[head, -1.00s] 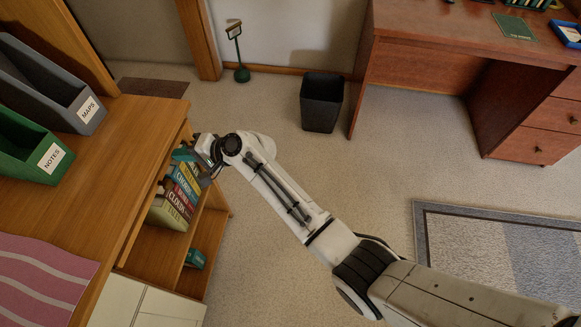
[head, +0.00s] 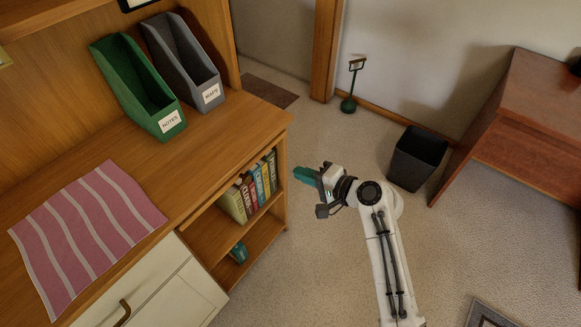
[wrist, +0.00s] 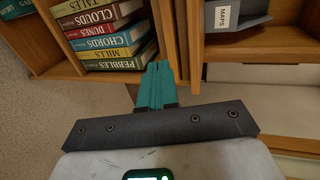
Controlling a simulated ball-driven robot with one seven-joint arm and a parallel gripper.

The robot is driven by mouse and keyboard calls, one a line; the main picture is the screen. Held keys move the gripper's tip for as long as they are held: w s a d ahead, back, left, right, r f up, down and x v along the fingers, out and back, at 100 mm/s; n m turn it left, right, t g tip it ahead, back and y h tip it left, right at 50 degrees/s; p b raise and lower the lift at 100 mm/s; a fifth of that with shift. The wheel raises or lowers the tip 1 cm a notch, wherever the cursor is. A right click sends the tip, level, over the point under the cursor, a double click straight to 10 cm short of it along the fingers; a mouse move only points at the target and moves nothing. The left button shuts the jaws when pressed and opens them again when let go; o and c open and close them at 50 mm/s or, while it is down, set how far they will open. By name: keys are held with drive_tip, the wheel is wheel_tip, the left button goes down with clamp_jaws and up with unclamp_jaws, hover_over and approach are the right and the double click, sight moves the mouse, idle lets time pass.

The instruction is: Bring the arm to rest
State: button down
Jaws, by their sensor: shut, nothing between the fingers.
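My gripper (head: 304,174) is at the end of my white arm in the head view, over the carpet just right of the shelf with the books. Its teal fingers are together and hold nothing. In the wrist view the shut fingers (wrist: 156,86) point toward the shelf, with the row of books (wrist: 105,35) ahead of them and to the left. The gripper looks clear of the shelf in the head view.
The wooden cabinet (head: 240,118) carries a green NOTES file (head: 135,88), a grey MAPS file (head: 183,62) and a striped pink cloth (head: 88,235). Carpet lies open between.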

drive_tip(key=shift+v, duration=1.15)
drive_tip(key=shift+s+f, duration=0.1)
drive_tip(key=s+d+f+n+g+h+p, duration=0.1)
drive_tip(key=s+d+n+g+h, duration=0.1)
drive_tip(key=s+d+h, duration=0.2)
drive_tip(key=s+d+n+g+h+p, duration=0.2)
drive_tip(key=s+d, duration=0.9)
drive_tip(key=s, duration=0.9)
drive_tip(key=s+d+f+n+g+h+p, duration=0.1)
drive_tip(key=s+d+h, duration=0.5)
drive_tip(key=s, duration=0.7)
drive_tip(key=d+n+g, duration=0.1)
drive_tip(key=d+g, duration=0.1)
drive_tip(key=shift+d+f+n+g+p, duration=0.15)
drive_tip(key=shift+f+n+g+p, duration=0.15)
drive_tip(key=shift+n+p, duration=0.1)
